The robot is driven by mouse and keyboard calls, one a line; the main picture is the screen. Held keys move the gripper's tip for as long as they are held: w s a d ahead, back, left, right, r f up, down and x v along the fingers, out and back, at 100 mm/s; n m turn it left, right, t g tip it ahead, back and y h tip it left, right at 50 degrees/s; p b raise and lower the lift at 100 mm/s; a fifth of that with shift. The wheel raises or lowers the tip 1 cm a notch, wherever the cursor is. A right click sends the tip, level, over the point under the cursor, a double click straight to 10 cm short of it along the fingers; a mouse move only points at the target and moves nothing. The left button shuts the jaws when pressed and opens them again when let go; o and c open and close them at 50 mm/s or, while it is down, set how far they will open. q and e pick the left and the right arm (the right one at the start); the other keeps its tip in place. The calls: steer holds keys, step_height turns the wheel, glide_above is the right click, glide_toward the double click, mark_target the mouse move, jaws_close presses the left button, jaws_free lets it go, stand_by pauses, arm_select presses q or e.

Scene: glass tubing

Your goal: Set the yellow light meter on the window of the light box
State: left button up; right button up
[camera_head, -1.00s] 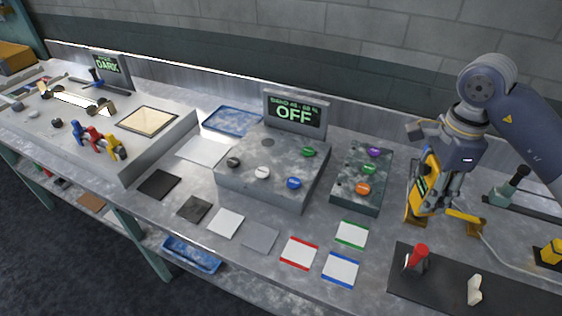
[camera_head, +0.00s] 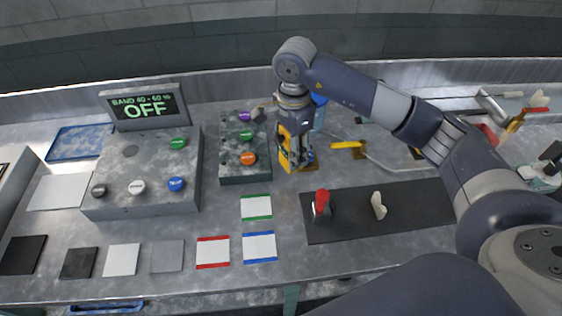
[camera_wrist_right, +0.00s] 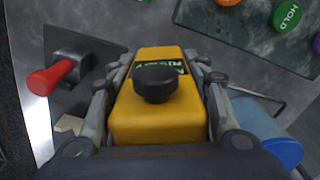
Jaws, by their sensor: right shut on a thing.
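My right gripper (camera_head: 294,158) points down at the back of the bench and is shut on the yellow light meter (camera_head: 284,149). In the right wrist view the yellow meter (camera_wrist_right: 158,122) sits between both fingers, with a black knob and a small green display. It is upright beside the button block; whether it touches the bench I cannot tell. The light box with the pale window is now out of the head view, except perhaps a grey box edge (camera_head: 12,182) at the far left. My left gripper is not in view.
A grey control box (camera_head: 150,197) with an OFF display (camera_head: 145,106) stands left of a block (camera_head: 233,175) with coloured buttons. A black mat (camera_head: 350,225) carries a red-handled lever (camera_head: 321,203). Several sample cards line the front. A blue-capped cylinder (camera_wrist_right: 268,130) stands close to my right gripper.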

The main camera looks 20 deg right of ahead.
steer(key=shift+f, duration=0.7)
steer(key=shift+s+f, duration=0.1)
steer(key=shift+f, duration=0.55)
step_height(320, 180, down, 3)
steer(key=shift+f+p, duration=0.1)
steer(key=shift+p, duration=0.65)
steer(key=shift+f, duration=0.15)
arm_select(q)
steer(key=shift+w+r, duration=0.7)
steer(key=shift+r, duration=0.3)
arm_select(e)
steer(key=shift+f, duration=0.15)
steer(key=o, duration=0.8)
steer(key=shift+c, duration=0.2)
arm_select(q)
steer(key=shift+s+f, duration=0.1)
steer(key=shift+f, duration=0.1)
arm_select(e)
steer(key=o, duration=0.4)
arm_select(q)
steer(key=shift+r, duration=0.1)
